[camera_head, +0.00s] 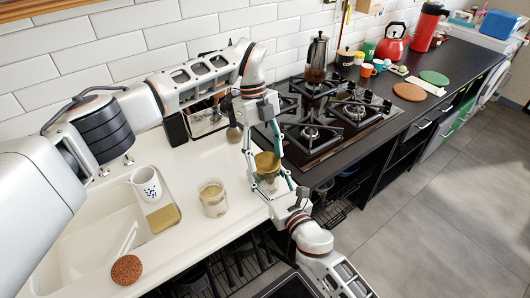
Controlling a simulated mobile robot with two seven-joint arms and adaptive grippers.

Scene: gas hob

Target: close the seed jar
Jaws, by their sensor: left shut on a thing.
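My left gripper (261,158) reaches down over the front edge of the white counter and is shut on a brownish-gold round piece (267,164), which looks like a lid or cup. Pale, glassy material shows just below this piece; I cannot tell whether the two touch. My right gripper (280,190) comes up from the lower right, close below it; its fingertips are partly hidden and their opening is unclear. A clear glass jar (213,198) with beige contents stands upright on the counter to the left, with no lid seen on it. A round brown cork-like disc (126,269) lies at the sink's front.
A white speckled mug (146,184) stands at the sink. A red kettle (392,42) and several small items stand beyond. Counter between the jar and the hob is partly clear.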

